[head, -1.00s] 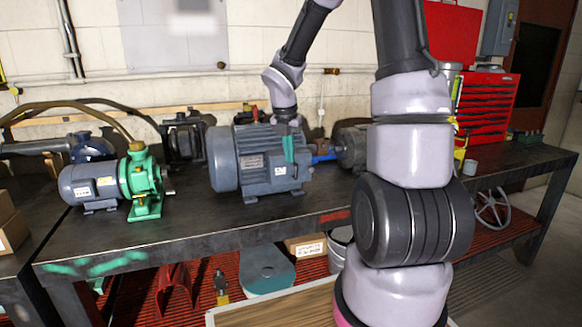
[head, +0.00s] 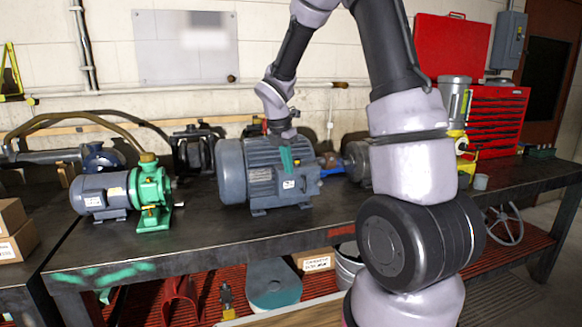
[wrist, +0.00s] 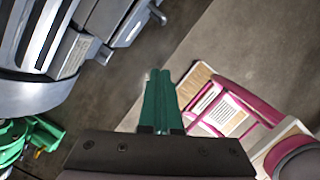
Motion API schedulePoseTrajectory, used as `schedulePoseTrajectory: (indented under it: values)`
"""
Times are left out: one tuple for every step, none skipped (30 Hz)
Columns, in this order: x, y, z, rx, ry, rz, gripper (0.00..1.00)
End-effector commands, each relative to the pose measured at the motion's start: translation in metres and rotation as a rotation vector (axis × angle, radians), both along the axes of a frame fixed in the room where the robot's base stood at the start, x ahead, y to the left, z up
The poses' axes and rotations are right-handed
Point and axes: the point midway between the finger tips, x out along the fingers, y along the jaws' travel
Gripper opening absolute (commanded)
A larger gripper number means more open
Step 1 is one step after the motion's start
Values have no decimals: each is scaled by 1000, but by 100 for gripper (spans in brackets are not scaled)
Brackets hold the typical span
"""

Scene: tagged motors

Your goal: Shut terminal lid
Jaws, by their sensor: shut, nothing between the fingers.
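The large blue-grey motor (head: 233,178) stands on the dark workbench in the head view, left of my arm. It also shows at the upper left of the wrist view (wrist: 40,95), with a boxy grey part on its side. I cannot make out which part is the terminal lid or how far it stands open. My gripper (head: 288,165) has green fingers and points down in front of the motor's right half. In the wrist view the fingers (wrist: 160,78) are together with nothing between them, to the right of the motor. I cannot tell whether they touch it.
A smaller motor with a green pump (head: 151,190) stands left on the workbench (head: 205,246). Another grey motor (head: 357,160) is behind my arm. A red tool chest (head: 495,122) stands at the right. The bench front is mostly clear.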

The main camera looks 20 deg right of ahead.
Motion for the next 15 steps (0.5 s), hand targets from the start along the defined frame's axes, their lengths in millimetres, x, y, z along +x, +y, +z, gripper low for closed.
schedulePoseTrajectory:
  values:
    - [0,-2,-12,-2,6,0,0]
    - [1,-4,-18,-1,6,0,0]
    - [2,-6,-27,-2,6,0,0]
    - [3,-7,-33,-2,6,0,0]
    - [4,-8,-39,-1,6,1,0]
    - [5,-10,-48,-2,6,0,0]
    - [6,-11,-54,-1,6,2,0]
    - [7,-12,-61,-1,6,2,0]
    - [8,-14,-68,-1,6,2,0]
    - [8,-15,-74,-1,5,3,0]
    - [10,-18,-77,-1,4,0,0]
    - [16,-26,-74,-1,-1,-4,0]
    - [18,-30,-73,0,-1,-3,0]
    - [20,-34,-73,-1,0,-3,0]
    - [23,-37,-73,0,0,-2,0]
